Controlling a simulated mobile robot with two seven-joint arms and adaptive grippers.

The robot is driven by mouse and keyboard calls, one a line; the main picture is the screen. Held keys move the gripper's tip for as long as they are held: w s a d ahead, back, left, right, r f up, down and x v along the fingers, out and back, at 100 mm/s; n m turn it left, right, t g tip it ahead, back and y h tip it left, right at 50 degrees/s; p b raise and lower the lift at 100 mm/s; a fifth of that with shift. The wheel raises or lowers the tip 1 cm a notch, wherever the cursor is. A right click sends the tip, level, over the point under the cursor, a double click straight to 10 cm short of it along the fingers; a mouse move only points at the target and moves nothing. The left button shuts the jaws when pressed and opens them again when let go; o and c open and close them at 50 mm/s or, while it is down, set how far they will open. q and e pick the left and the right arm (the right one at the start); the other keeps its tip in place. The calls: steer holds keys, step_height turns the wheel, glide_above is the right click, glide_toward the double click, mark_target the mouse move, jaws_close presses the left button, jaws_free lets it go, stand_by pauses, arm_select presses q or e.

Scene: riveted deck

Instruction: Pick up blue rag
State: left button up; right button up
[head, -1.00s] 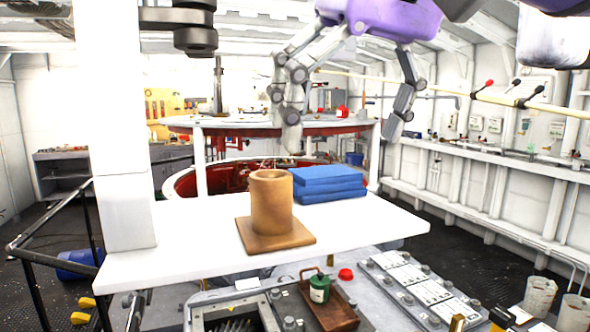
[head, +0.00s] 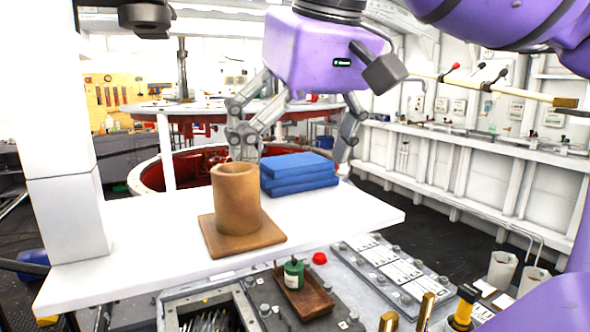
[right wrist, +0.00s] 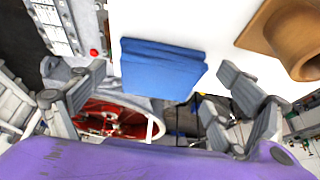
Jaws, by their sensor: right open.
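The blue rag (head: 298,174) is a folded, layered stack lying flat on the white tabletop (head: 150,245), near its back edge. My right gripper (head: 294,153) is open and empty, pointing down behind and around the rag, one finger to each side in the head view. In the right wrist view the rag (right wrist: 162,70) lies beyond and between the spread fingers (right wrist: 160,95), with a gap on each side. No contact between fingers and rag shows. My left gripper is not clearly visible.
A brown cylindrical pot (head: 237,198) on a square base stands left of the rag, close to the left finger in the head view. Free tabletop is right of the rag and at the front left.

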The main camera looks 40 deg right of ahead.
mark_target(291, 159)
steer(key=c, duration=1.3)
steer(key=shift+c, duration=0.2)
steer(key=shift+r, duration=0.1)
steer(key=shift+r, duration=0.45)
step_height(291, 159, up, 3)
steer(key=shift+s+f, duration=0.15)
steer(key=shift+f, duration=0.05)
steer(key=s+a+r, duration=0.4)
steer(key=s+r, duration=0.5)
steer(key=s, duration=0.4)
steer(key=shift+r, duration=0.15)
steer(key=shift+s+a, duration=0.1)
